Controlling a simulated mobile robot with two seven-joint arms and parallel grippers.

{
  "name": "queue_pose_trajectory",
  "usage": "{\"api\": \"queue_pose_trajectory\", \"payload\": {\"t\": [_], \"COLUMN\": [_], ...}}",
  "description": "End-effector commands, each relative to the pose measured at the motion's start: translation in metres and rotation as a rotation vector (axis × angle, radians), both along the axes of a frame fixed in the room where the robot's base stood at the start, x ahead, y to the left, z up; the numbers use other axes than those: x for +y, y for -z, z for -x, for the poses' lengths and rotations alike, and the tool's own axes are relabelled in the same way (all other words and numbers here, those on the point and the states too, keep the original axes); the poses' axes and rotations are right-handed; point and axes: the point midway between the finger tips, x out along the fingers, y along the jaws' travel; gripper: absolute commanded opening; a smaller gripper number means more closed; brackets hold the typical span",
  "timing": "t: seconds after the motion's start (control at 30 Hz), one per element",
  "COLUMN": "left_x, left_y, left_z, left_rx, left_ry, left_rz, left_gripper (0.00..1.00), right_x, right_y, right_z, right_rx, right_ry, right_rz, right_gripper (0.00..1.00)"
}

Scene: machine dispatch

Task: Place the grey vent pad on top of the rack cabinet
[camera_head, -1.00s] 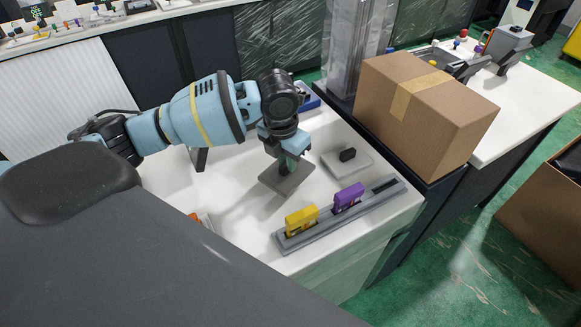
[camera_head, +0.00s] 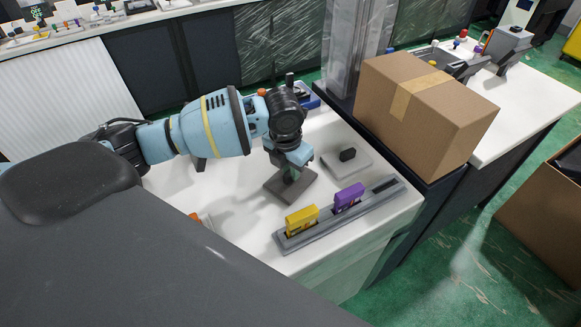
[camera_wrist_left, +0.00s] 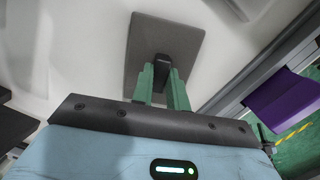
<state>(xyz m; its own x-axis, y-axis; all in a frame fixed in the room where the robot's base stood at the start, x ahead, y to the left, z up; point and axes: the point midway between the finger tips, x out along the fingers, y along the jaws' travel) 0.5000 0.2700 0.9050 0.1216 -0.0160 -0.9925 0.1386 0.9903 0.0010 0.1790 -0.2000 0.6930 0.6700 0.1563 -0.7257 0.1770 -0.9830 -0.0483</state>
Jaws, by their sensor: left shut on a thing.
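The grey vent pad (camera_head: 277,186) is a dark grey square plate with a black grip on top. My left gripper (camera_head: 291,174) is shut on this grip from above and holds the plate roughly level, at or just above a white top (camera_head: 235,180). I cannot tell whether the plate touches. In the left wrist view the green fingers (camera_wrist_left: 161,80) close around the black grip (camera_wrist_left: 161,66), with the plate (camera_wrist_left: 185,35) beyond. I cannot tell for sure which piece is the rack cabinet; the white top may be its top. My right gripper is not in view.
A lighter pad with a black grip (camera_head: 361,164) lies just right of the held pad. A grey rail (camera_head: 327,226) with a yellow block (camera_head: 301,220) and a purple block (camera_head: 349,197) lies in front. A cardboard box (camera_head: 430,115) stands to the right.

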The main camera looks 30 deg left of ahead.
Motion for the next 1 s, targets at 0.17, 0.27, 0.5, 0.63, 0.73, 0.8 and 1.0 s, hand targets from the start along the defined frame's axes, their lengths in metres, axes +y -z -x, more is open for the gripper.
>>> {"api": "queue_pose_trajectory", "payload": {"t": [0.17,0.27,0.5,0.63,0.73,0.8,1.0], "left_x": [0.000,0.000,0.000,0.000,0.001,0.001,0.001], "left_y": [0.001,0.001,-0.002,-0.015,-0.033,-0.047,-0.087], "left_z": [0.000,0.000,0.000,0.001,0.002,0.004,0.009], "left_rx": [0.001,0.001,-0.001,-0.002,-0.005,-0.006,-0.004], "left_ry": [0.000,0.000,0.000,-0.001,0.000,0.000,0.000], "left_rz": [0.000,0.000,0.000,0.001,0.001,0.002,0.002], "left_gripper": [0.36,0.37,0.37,0.37,0.37,0.37,0.37], "right_x": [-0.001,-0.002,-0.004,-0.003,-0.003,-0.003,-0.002], "right_y": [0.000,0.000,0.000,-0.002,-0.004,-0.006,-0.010], "right_z": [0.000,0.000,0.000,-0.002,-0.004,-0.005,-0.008], "right_rx": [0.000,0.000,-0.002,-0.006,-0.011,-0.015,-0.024], "right_ry": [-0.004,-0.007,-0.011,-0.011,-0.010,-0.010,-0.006], "right_rz": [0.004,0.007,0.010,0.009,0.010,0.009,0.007], "right_gripper": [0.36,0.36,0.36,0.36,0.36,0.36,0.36]}}
